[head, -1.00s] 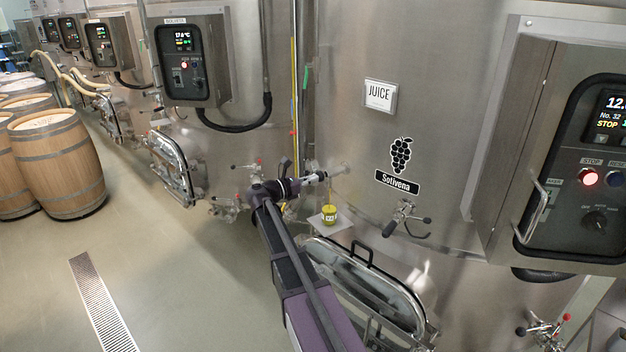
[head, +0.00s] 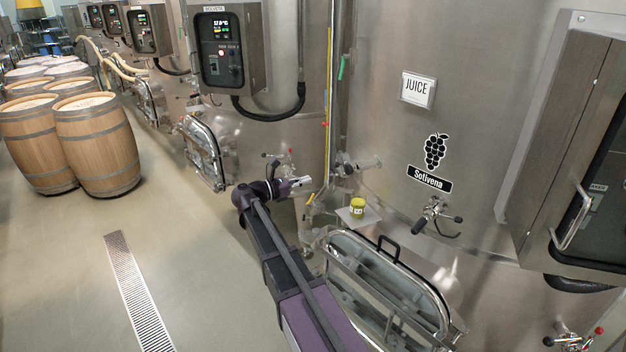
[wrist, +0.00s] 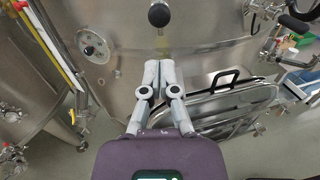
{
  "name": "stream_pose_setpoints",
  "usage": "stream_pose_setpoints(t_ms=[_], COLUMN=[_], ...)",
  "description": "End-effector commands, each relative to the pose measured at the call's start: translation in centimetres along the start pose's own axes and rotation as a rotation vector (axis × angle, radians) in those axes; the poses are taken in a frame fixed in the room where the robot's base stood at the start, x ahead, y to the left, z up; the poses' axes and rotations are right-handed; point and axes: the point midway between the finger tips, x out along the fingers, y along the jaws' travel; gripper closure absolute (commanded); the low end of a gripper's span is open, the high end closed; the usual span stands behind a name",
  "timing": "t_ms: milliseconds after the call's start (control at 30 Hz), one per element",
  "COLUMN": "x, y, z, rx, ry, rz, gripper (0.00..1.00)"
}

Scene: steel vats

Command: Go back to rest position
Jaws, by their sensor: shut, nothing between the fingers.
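My gripper (head: 303,183) is in front of the juice vat in the head view, at the end of my purple and dark arm. In the wrist view my gripper (wrist: 160,62) shows its grey fingers together, with nothing between them. The juice vat (head: 480,90) is a large steel tank with a "JUICE" sign (head: 418,89) and a grape logo.
A manway door (head: 390,280) juts from the vat beside my arm. A tap (head: 436,215) sticks out below the logo. Wooden barrels (head: 97,145) stand at the left. The floor around the drain grate (head: 138,290) is clear.

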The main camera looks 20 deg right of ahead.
Motion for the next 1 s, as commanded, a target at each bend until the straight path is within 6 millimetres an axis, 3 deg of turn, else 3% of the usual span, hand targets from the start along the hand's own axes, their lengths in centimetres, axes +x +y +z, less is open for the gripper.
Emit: stream_pose_setpoints(t_ms=[667,867,1000], x=[0.0,0.5,0.5], y=[-0.5,-2.6,-5.1], z=[-0.7,-4.2,-8.3], rx=[0.019,0.134,0.279], ry=[0.02,0.136,0.277], rz=[-0.003,-0.02,-0.059], gripper=[1.0,1.0,1.0])
